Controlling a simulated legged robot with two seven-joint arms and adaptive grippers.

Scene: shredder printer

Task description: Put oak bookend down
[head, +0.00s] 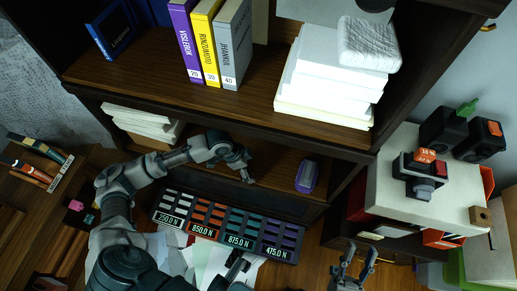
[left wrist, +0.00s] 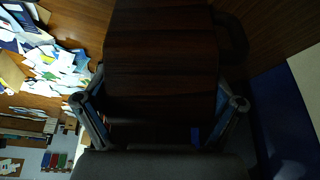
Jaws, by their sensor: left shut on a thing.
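My left gripper (head: 247,177) reaches over the lower shelf, under the board with the upright books. In the left wrist view its two fingers (left wrist: 160,112) stand wide apart on either side of a dark brown wooden block, which I take to be the oak bookend (left wrist: 160,55), and are shut on it. The block fills the middle of that view, and its lower part is in shadow. I cannot make out the bookend in the head view. My right gripper (head: 354,264) is at the bottom, open and empty, its fingers spread.
A purple device (head: 307,175) stands on the lower shelf (head: 274,168), right of my left gripper. White paper stacks (head: 142,122) lie at its left end. Upright books (head: 213,45) and a white stack (head: 325,75) occupy the shelf above. A panel of coloured keys (head: 228,225) is below.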

